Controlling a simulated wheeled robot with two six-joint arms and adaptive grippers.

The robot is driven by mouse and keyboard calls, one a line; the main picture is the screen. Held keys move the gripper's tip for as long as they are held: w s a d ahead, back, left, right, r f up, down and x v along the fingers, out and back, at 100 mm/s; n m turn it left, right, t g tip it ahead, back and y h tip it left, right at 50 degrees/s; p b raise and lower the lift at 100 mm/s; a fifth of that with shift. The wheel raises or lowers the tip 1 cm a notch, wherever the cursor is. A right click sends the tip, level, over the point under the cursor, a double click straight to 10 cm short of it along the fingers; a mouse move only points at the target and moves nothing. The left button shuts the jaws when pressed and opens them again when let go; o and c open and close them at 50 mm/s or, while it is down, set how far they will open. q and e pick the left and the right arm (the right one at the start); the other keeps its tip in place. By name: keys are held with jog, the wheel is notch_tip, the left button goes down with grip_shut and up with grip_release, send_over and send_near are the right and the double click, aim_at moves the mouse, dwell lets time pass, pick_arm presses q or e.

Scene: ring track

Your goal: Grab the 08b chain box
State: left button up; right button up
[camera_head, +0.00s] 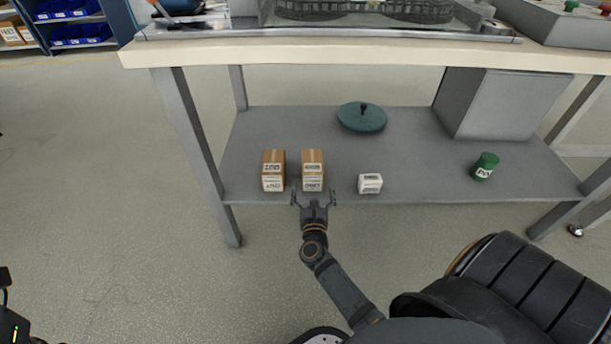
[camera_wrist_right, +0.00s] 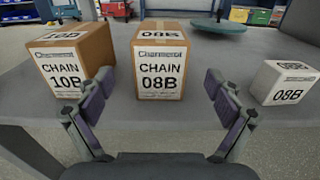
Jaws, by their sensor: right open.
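The 08B chain box (camera_wrist_right: 161,78) is a brown carton with a white "CHAIN 08B" label, upright near the front edge of the lower shelf. In the head view it is the right one of two brown boxes (camera_head: 312,168). My right gripper (camera_head: 314,198) is open in front of it. In the right wrist view its two fingers (camera_wrist_right: 160,98) are spread wide, with the box ahead between them, and they do not appear to touch it. My left gripper does not show clearly; only a dark part of my body is at the lower left edge.
A brown "CHAIN 10B" box (camera_head: 273,169) stands close on the left. A small white 08B box (camera_head: 370,183) is on the right. A green can (camera_head: 485,166), a teal disc (camera_head: 361,117) and a grey block (camera_head: 488,104) share the shelf (camera_head: 420,180). The tabletop (camera_head: 350,52) overhangs.

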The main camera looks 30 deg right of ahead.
aim_at(313, 180)
jog(key=x, duration=0.4)
jog(key=shift+w+b, duration=0.15)
jog(key=shift+b, duration=0.15)
jog(key=x, duration=0.2)
jog(key=b+x, duration=0.1)
jog(key=x, duration=0.2)
jog(key=shift+w+d+r, duration=0.2)
jog(key=shift+w+r, duration=0.05)
jog(key=shift+w, duration=0.05)
jog(key=shift+r, duration=0.1)
jog(key=c, duration=1.6)
jog(key=shift+r, duration=0.1)
jog(key=shift+c, duration=1)
